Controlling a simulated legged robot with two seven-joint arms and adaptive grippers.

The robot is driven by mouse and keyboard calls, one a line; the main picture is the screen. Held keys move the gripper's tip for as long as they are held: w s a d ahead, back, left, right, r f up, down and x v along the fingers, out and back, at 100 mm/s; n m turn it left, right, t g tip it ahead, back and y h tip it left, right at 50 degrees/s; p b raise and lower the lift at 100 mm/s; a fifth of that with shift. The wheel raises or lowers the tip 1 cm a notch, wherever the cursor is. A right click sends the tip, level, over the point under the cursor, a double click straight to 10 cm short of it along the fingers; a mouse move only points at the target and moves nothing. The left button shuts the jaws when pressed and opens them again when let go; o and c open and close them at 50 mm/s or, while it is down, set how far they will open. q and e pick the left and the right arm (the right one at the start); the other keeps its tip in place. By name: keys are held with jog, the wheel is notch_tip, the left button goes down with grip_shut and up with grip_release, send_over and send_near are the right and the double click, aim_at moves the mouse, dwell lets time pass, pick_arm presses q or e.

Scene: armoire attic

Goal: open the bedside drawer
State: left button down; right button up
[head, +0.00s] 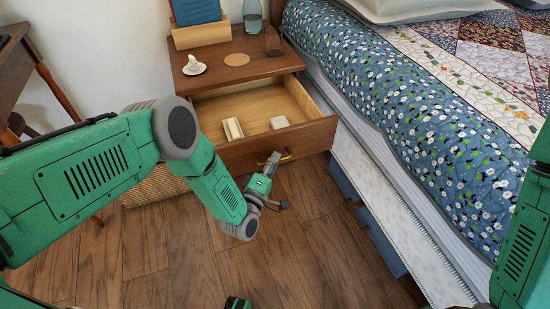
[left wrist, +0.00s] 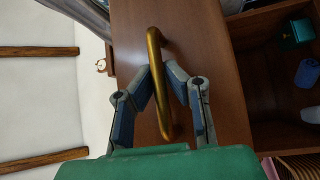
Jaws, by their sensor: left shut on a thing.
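The bedside drawer (head: 312,138) stands pulled out from the wooden nightstand (head: 283,65), so its pale inside shows. A cream block-like item (head: 233,129) and a small pale item (head: 279,122) lie in it. The brass drawer handle (head: 286,155) is on its front and also shows in the left wrist view (left wrist: 153,45). My left gripper (head: 272,163) is at the front of the drawer. In the left wrist view its fingers (left wrist: 160,78) are closed on the handle, one on each side. My right arm (head: 520,250) shows at the right edge; its gripper is out of sight.
The bed with a flowered quilt (head: 400,110) stands close on the right of the drawer. On the nightstand are a small white figure on a dish (head: 194,66), a round coaster (head: 237,59), a glass (head: 273,42) and a bottle (head: 252,16). Bare wooden floor (head: 310,240) lies in front.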

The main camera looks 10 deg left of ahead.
pick_arm(q)
jog(key=shift+s+d+f, duration=0.1)
jog(key=shift+s+f, duration=0.15)
jog(key=shift+s, duration=0.05)
jog(key=c, duration=1.6)
grip_release()
jog(key=shift+f, duration=0.1)
jog(key=shift+w, duration=0.15)
jog(key=shift+r, duration=0.2)
jog(key=v, duration=1.2)
jog(key=shift+f, duration=0.15)
